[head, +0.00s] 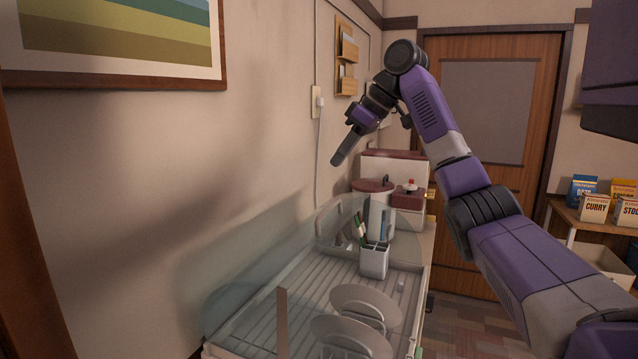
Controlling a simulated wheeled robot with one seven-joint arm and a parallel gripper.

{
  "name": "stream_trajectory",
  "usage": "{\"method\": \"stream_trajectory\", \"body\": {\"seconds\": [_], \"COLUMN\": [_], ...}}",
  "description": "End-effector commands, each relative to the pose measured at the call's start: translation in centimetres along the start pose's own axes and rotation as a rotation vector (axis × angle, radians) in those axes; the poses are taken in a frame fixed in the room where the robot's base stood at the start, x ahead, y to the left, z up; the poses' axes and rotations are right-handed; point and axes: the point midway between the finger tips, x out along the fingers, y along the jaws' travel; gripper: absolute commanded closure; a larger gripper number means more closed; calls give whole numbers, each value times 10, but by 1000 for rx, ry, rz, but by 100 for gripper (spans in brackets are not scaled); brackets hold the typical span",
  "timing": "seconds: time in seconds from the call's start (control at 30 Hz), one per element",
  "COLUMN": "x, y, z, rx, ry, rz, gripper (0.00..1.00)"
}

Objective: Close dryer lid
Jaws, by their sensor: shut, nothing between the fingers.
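The dish dryer (266,307) stands against the left wall, with a pale ribbed rack inside. Its clear, bluish lid (235,285) stands raised on the wall side, and the rack is uncovered from above. Its clear edges are hard to make out. In the rack are grey plates (365,299) and a grey cutlery holder (374,262) with several utensils. My gripper (337,160) is shut and empty. It is in the air above the dryer's far end, pointing down and left, apart from the lid.
A white pot with a dark red lid (373,185) and red-and-white boxes (408,199) stand behind the dryer. A framed picture (120,40) hangs on the left wall. A shelf with food boxes (593,208) is at right. The air above the rack is free.

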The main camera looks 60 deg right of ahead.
Motion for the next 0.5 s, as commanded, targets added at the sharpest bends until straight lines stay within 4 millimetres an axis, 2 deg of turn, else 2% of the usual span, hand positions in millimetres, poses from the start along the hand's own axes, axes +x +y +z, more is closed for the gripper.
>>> {"method": "stream_trajectory", "body": {"seconds": [0.17, 0.5], "x": [22, 87], "y": [0, 0], "z": [1, 0], "rx": [1, 1], "ry": [-2, -2], "rz": [-2, -2], "gripper": [100, 100]}}
